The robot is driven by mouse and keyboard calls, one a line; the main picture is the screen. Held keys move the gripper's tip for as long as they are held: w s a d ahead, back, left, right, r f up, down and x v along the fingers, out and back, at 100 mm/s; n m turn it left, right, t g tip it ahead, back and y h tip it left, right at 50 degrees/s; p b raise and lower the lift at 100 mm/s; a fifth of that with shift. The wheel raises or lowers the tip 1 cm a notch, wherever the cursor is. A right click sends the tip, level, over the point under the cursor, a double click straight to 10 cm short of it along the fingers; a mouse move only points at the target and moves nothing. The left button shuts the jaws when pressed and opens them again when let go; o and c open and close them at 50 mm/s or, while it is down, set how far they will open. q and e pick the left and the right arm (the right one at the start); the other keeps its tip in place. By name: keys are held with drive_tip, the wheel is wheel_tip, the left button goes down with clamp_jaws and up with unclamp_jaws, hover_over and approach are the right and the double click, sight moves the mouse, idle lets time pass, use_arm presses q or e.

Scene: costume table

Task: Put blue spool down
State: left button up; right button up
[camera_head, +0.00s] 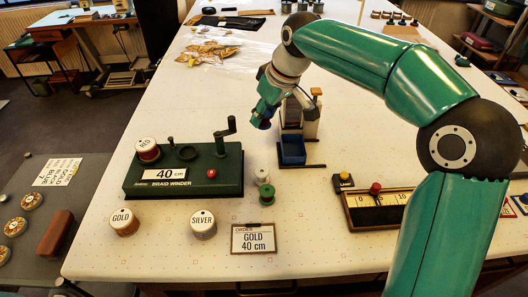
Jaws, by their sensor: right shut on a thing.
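My right arm comes in from the right, and its gripper (266,110) hangs over the table, left of a small device with a blue bin. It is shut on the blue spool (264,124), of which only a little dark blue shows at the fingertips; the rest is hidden. The spool appears to be above the tabletop, but its exact height is hard to tell. My left gripper is not in view.
A green braid winder (184,184) bears a red spool (147,150). The blue bin (292,151), gold spool (124,222), silver spool (203,225), green spool (267,195), order card (253,239) and measuring board (383,210) stand nearby. White table (325,245) is bare between them.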

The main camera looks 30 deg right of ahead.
sight(260, 158)
wheel_tip(260, 158, down, 12)
drive_tip(key=shift+a+f, duration=0.1)
drive_tip(key=shift+s, duration=0.1)
idle(0.4)
drive_tip(key=o, duration=0.9)
drive_tip(key=v, duration=1.2)
